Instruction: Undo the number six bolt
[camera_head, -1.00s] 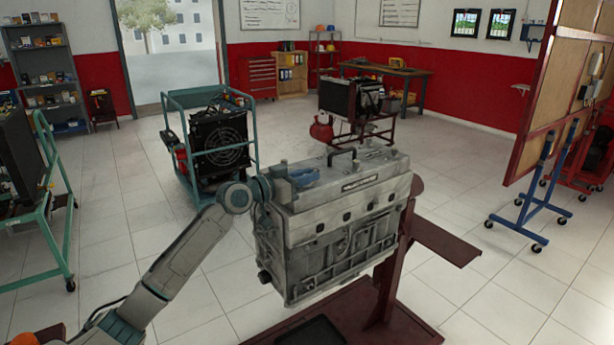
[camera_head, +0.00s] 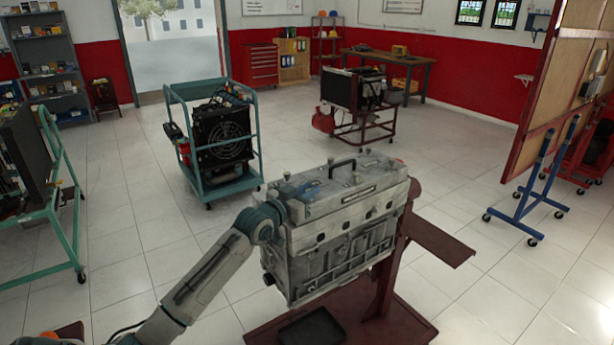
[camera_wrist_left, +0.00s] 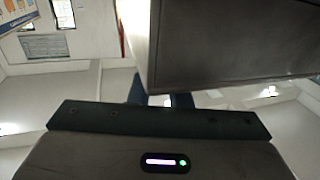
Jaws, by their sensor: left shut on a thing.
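The grey engine block (camera_head: 340,250) is mounted on a dark red stand (camera_head: 384,285) in the middle of the head view. A black handle-like bar (camera_head: 342,165) stands up from its top. My left arm comes in from the lower left, and my left gripper (camera_head: 303,188) is at the left end of the engine's top. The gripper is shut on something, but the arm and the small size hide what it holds. The bolts cannot be told apart, and no number six can be read.
A dark tray (camera_head: 312,328) lies on the stand's base, and a red shelf (camera_head: 437,246) sticks out to the right. A green-framed radiator cart (camera_head: 215,140) stands behind to the left. A blue stand (camera_head: 535,190) is at the right. Open floor surrounds the engine.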

